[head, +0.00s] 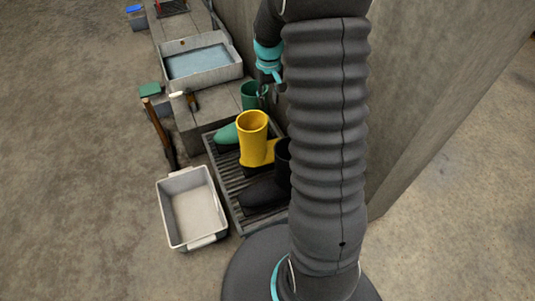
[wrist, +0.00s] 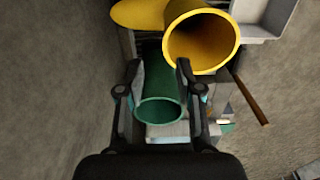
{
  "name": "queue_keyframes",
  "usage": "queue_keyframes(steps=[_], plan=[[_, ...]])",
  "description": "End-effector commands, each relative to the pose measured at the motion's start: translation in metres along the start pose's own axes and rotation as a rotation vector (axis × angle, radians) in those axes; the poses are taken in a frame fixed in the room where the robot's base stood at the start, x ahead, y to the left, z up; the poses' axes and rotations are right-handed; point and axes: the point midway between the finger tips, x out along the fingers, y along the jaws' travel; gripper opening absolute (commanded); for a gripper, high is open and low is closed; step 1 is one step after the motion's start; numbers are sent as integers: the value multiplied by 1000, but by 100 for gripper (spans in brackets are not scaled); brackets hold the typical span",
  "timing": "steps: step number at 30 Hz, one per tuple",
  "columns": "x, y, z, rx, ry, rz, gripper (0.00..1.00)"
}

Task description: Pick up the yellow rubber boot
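The yellow rubber boot (head: 253,143) stands upright on a dark slatted rack, its toe pointing right in the head view. In the wrist view the yellow boot (wrist: 177,48) is at the top, its round opening facing the camera, just ahead and right of my fingers. My gripper (wrist: 158,66) is open. The green boot (wrist: 160,101) shows between its fingers, below them; I cannot tell the gap, and nothing looks gripped. In the head view the green boot (head: 227,135) stands behind the yellow one.
A black boot (head: 264,193) stands in front of the yellow one on the rack (head: 224,172). A white bin (head: 193,207) is left of the rack. A long wooden handle (head: 157,125) and a water-filled basin (head: 200,65) lie farther back. A concrete wall (head: 415,90) rises at right.

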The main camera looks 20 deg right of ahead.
Motion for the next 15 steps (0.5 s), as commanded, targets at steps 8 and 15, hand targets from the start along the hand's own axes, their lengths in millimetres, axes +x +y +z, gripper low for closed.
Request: queue_keyframes(steps=[8, 15], plan=[[50, -1, 1, 0, -4, -1, 35], [65, -2, 0, 0, -2, 0, 35]])
